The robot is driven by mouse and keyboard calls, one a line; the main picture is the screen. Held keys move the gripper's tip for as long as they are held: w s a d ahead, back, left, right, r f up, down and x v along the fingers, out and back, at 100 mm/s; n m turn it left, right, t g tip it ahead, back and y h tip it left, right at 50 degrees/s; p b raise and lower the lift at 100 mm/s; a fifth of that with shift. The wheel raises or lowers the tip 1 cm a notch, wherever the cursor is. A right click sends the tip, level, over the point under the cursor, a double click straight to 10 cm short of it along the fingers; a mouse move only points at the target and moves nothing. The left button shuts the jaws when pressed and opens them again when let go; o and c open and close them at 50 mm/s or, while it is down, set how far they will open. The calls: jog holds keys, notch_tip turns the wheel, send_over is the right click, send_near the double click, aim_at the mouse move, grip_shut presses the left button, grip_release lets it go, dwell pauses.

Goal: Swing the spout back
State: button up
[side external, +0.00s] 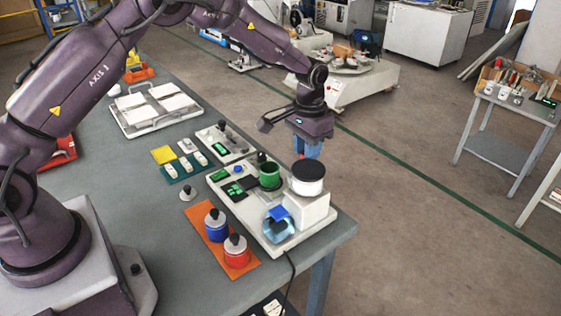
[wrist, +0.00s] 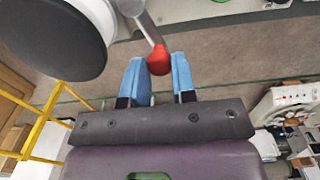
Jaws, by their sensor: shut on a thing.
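The white machine (side external: 306,208) with a black-topped round hopper (side external: 307,176) stands near the table's right corner. In the wrist view, the hopper's dark top (wrist: 50,38) fills the upper left. A grey metal rod (wrist: 149,29) ends in a red knob (wrist: 158,60), apparently the handle of the spout. My gripper (side external: 307,150) points down behind the hopper in the side view. In the wrist view, its blue fingers (wrist: 158,72) stand on either side of the red knob, shut on it. In the side view the rod and knob are hidden.
A green cup (side external: 269,177) stands left of the hopper, and a blue-tinted bowl (side external: 279,227) in front of the machine. Blue (side external: 216,226) and red (side external: 236,252) containers stand on an orange mat (side external: 203,238). Beyond the table edge is open floor.

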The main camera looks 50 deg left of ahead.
jog(key=shift+d, duration=0.95)
jog(key=shift+w, duration=0.1)
jog(key=o, duration=0.8)
jog(key=shift+a, duration=0.1)
notch_tip(320, 180, up, 6)
dwell(0.4)
